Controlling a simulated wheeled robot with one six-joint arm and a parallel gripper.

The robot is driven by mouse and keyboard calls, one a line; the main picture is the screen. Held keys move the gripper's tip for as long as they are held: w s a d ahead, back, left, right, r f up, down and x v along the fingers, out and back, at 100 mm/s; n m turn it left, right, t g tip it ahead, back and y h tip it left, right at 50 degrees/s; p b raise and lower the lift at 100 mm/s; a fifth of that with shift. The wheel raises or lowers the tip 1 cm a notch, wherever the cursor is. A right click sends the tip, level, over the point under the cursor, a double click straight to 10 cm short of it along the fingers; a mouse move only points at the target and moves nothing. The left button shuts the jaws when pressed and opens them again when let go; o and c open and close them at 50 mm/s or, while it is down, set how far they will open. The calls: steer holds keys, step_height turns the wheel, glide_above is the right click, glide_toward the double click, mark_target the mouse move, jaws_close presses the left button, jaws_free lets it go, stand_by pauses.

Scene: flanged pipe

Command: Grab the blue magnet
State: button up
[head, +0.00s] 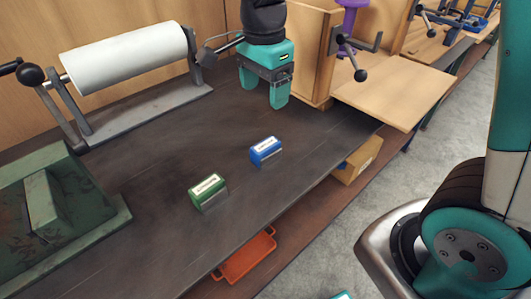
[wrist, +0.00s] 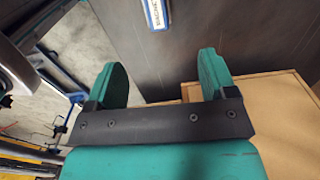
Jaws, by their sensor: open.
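The blue magnet (head: 265,151) is a small block with a white label, standing on the dark bench top. Its labelled face also shows in the wrist view (wrist: 156,14), cut by the top edge, beyond the fingertips. My gripper (head: 279,101) is teal, points down and is open and empty. It is above the bench, behind the blue magnet in the head view and apart from it.
A similar green block (head: 208,191) stands left of the blue magnet. A white roll on a stand (head: 126,56) is at the back left, a green metal piece (head: 60,205) at the left. A wooden box (head: 300,60) stands close right of my gripper. Bench around the magnet is clear.

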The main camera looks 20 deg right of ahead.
mark_target(266, 144)
step_height(266, 144, down, 12)
steer(key=shift+r, duration=0.15)
steer(key=shift+s+f+p, duration=0.15)
steer(key=shift+f, duration=1.2)
steer(key=shift+s+f+p, duration=0.15)
steer(key=shift+f, duration=1.15)
steer(key=c, duration=1.3)
steer(key=shift+o, duration=0.2)
steer(key=shift+r, duration=0.15)
